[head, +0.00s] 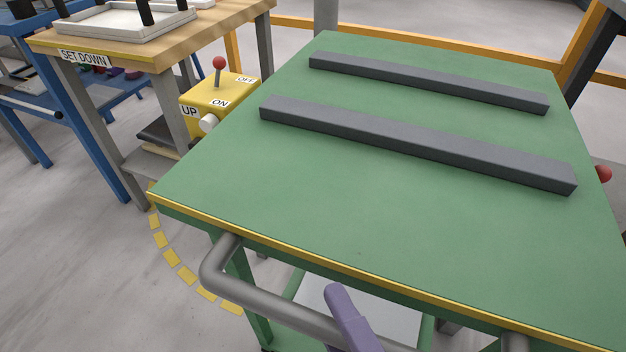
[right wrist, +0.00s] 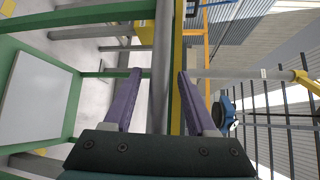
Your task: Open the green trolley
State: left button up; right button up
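The green trolley (head: 400,200) stands in front of me, with a green top edged in yellow and two dark grey bars lying across it. Its grey tubular handle (head: 270,305) runs along the near side, below the top's edge. In the head view one purple finger of my right gripper (head: 345,312) shows at the handle; the other finger is hidden. In the right wrist view the fingers are apart, and the handle (right wrist: 162,50) passes between them with gaps visible. Whether either finger touches it I cannot tell. My left gripper is in neither view.
A wooden-topped table (head: 170,40) labelled SET DOWN stands at the back left. A yellow control box (head: 217,92) with a red-knobbed lever sits beside the trolley. Yellow floor dashes (head: 172,258) curve at the left. Orange rails (head: 440,45) run behind. Floor at the left front is clear.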

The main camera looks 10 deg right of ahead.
jog(key=v, duration=1)
jog(key=shift+p, duration=0.45)
jog(key=w+r+n+g+y+p, duration=0.1)
jog(key=w+r+n+g+p, duration=0.6)
jog(key=r+n+p, duration=0.65)
jog(key=s+d+r+n+g+h+p, duration=0.1)
jog(key=d+r+n+g+h+p, duration=0.15)
jog(key=d+r+p, duration=0.4)
jog(key=s+d+r+n+g+h+p, duration=0.2)
jog(key=d+r+n+g+p, duration=0.15)
jog(key=r+p, duration=0.55)
notch_tip(320, 180, up, 38)
jog(key=p, duration=3.6)
jog(key=shift+s+d+t, duration=0.15)
jog(key=shift+d+t, duration=0.15)
